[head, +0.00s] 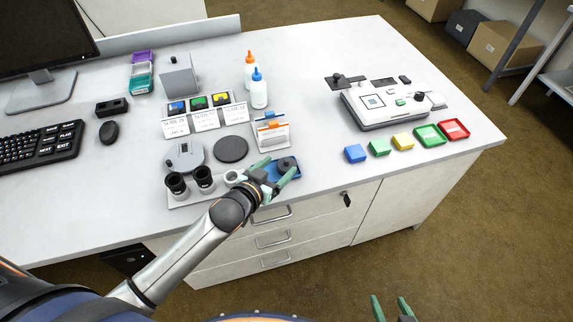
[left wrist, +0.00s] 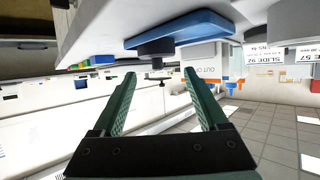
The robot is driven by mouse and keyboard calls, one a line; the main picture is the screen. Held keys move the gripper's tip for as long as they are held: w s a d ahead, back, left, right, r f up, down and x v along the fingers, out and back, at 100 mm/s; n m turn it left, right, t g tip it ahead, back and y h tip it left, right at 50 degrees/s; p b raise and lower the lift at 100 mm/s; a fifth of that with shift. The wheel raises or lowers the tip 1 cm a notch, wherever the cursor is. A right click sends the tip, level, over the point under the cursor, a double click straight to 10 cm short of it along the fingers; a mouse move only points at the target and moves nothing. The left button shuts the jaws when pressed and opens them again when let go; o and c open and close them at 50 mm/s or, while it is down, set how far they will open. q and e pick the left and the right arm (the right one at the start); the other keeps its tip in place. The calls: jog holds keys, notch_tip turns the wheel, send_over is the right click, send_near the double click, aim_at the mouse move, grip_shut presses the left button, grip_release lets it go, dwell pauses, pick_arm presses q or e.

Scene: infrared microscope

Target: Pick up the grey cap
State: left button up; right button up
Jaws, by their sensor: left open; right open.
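The grey cap (head: 287,162) is a dark, round piece on a small blue tray (head: 296,178) at the bench's front edge. My left gripper (head: 280,171) is open over the near side of the tray, its green fingers spread and partly hiding tray and cap. In the left wrist view, where the scene appears upside down, the cap (left wrist: 153,47) shows against the blue tray (left wrist: 205,27), beyond the open left fingertips (left wrist: 160,72). Nothing is held between them. My right gripper (head: 393,308) is open and empty at the bottom of the head view, away from the bench.
Glue bottles (head: 259,92) stand behind. A white device (head: 385,106) and several coloured boxes (head: 402,141) are at right. Bench between tray and blue box is clear.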

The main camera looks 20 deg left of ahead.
aim_at(285, 163)
pick_arm(q)
jog(key=x, duration=0.5)
jog(key=shift+d, duration=0.15)
jog(key=shift+s, duration=0.1)
jog(key=c, duration=0.9)
jog(key=shift+c, duration=1.4)
jog(key=shift+f, duration=0.1)
grip_shut()
jog(key=shift+s, duration=0.1)
